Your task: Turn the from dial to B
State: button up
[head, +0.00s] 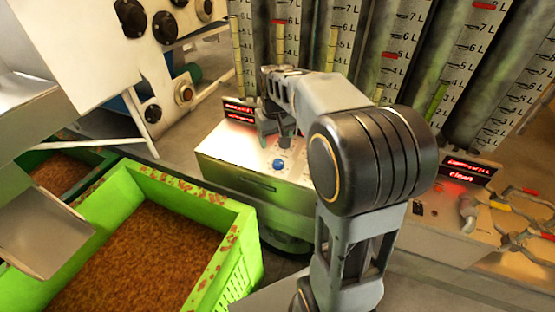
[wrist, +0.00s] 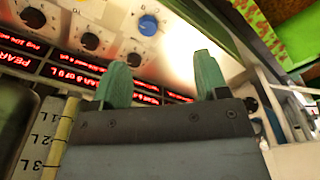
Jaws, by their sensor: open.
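The pale control box (head: 235,160) stands below the tall gauge tubes, with a blue knob (head: 278,164) on its top panel. The wrist view shows the blue knob (wrist: 148,25) and several black dials, among them a left one (wrist: 33,17), a middle one (wrist: 90,40) and one beside my left finger (wrist: 133,60). The dial labels are too small to read, so I cannot tell which is the from dial. My gripper (wrist: 162,70) is open, its two green fingers apart with nothing between them. In the head view my gripper (head: 277,125) hangs over the box's back part, partly hidden.
Red-lit displays (wrist: 70,75) run along the panel, one reading PEAR. Graduated tubes (head: 345,45) stand close behind. A green crate of brown material (head: 190,185) is at left. A second panel (head: 440,215) with a "clean" display and valves (head: 520,215) are at right.

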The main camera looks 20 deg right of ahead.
jog(key=g, duration=0.1)
send_near(278, 162)
notch_tip(278, 162, down, 9)
jog(key=shift+d+f+p, duration=0.15)
jog(key=shift+f+p, duration=0.05)
jog(key=shift+p, duration=0.2)
dwell(0.3)
jog(key=c, duration=0.9)
jog(key=m+b, duration=0.1)
jog(key=m, duration=0.7)
jog(key=shift+b, duration=0.3)
jog(key=shift+m, duration=0.5)
